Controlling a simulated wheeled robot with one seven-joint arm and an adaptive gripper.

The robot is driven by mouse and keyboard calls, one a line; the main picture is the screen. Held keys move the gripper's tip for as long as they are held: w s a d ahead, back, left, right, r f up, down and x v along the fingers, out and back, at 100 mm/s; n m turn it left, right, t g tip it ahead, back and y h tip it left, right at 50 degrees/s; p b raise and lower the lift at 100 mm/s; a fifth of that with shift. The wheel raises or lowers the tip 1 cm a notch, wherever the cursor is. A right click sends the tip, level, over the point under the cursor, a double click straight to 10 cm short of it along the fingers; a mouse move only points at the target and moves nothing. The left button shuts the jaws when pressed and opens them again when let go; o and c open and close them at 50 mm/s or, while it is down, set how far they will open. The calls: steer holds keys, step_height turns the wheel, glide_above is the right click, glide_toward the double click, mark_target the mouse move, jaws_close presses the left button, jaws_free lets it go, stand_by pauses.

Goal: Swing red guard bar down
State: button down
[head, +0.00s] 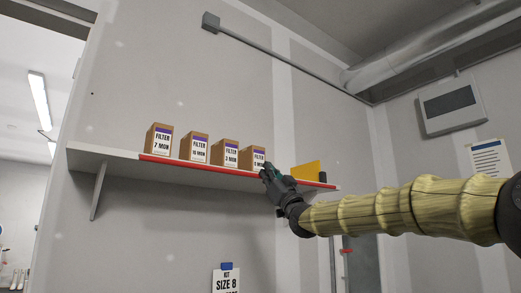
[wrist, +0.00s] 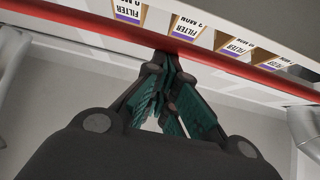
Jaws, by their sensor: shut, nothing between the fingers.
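The red guard bar (head: 200,167) runs along the front edge of the white wall shelf (head: 100,152). In the wrist view the red bar (wrist: 100,29) crosses the top from upper left to right. My gripper (head: 265,170) is at the right-hand part of the bar, by the rightmost filter box. In the wrist view my gripper (wrist: 166,58) is shut and empty, with its tips close to the bar. I cannot tell whether they touch it. The gripper covers a piece of the bar in the head view.
Several brown filter boxes (head: 194,148) stand in a row behind the bar. A yellow item (head: 307,170) and a small dark item (head: 322,177) are at the shelf's right end. A size sign (head: 226,281) hangs below. The space in front of the shelf's left part is clear.

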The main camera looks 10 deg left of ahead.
step_height(320, 180, up, 4)
steer(key=s+d+p, duration=0.2)
steer(key=p, duration=0.1)
steer(key=w+a+f+b+v, duration=0.1)
steer(key=b+v, duration=0.1)
steer(key=v, duration=0.7)
steer(key=shift+s+d+f, duration=0.15)
steer(key=shift+s+f, duration=0.05)
steer(key=shift+f, duration=0.3)
